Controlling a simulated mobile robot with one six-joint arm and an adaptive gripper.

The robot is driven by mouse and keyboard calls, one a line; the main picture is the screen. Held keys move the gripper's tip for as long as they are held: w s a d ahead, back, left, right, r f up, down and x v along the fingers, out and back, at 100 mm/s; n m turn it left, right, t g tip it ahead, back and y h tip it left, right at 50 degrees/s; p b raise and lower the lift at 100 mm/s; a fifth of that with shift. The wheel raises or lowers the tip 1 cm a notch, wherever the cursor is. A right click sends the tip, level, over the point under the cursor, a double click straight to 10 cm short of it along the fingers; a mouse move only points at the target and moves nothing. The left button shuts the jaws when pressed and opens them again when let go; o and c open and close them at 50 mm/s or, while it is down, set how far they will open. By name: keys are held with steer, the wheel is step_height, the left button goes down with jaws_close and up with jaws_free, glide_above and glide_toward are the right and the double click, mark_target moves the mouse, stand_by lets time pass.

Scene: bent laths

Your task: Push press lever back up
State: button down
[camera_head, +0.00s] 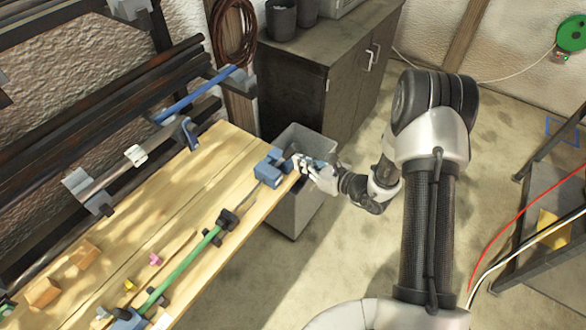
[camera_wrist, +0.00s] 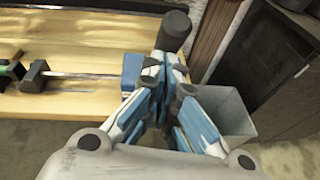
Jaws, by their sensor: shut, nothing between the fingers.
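My gripper (camera_head: 299,163) is at the right end of the workbench, its fingers closed together and empty. It is beside a blue block (camera_head: 268,173) at the bench edge; whether they touch is unclear. In the wrist view the fingers (camera_wrist: 165,68) meet just right of the blue block (camera_wrist: 131,72). A dark rounded cylinder (camera_wrist: 173,32) stands at the fingertips; I cannot tell if it is a lever's grip or touches them. A sloping blue bar (camera_head: 200,93) shows at the bench's back. I cannot tell for sure which part is the press lever.
A green bar (camera_head: 183,264) with dark end blocks lies along the workbench (camera_head: 207,166). A grey bin (camera_head: 297,207) stands below my gripper. A dark cabinet (camera_head: 335,95) stands behind. Wooden blocks (camera_head: 42,292) lie at the left.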

mark_target(284, 153)
steer(key=w+a+r+g+h+p, duration=0.1)
steer(key=a+r+p, duration=0.1)
steer(key=w+a+r+g+h+p, duration=0.1)
steer(key=w+a+r+g+h, duration=0.1)
steer(key=shift+w+r+p, duration=0.1)
steer(key=shift+w+p, duration=0.1)
steer(key=shift+p, duration=0.2)
steer(key=shift+w+a+r, duration=0.15)
steer(key=shift+w+a, duration=0.35)
steer(key=shift+a, duration=0.15)
steer(key=shift+w+r, duration=0.1)
steer(key=shift+r, duration=0.05)
